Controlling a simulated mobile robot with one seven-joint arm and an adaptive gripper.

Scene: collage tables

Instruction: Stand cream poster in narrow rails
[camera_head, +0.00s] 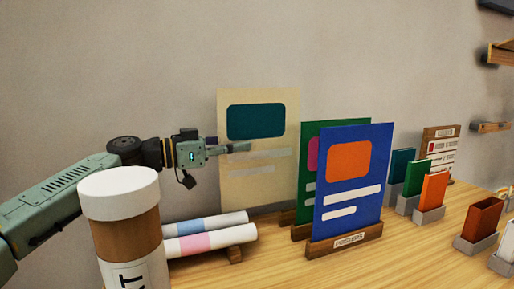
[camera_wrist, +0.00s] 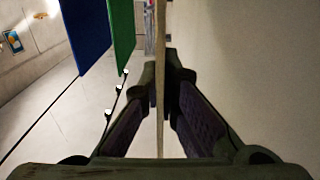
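The cream poster (camera_head: 265,180), with a teal block and pale bars, stands upright behind the green poster (camera_head: 308,135). My gripper (camera_head: 240,147) is at its left edge in the head view. In the wrist view, my gripper's fingers (camera_wrist: 163,75) close from both sides on the poster's thin edge (camera_wrist: 160,110).
A blue poster (camera_head: 350,200) stands in the front wooden rail labelled POSTERS (camera_head: 345,243). Rolled posters (camera_head: 210,238) lie at left behind a large white-lidded tube (camera_head: 122,225). Small holders with coloured cards (camera_head: 432,195) stand at right. Bare table lies in front.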

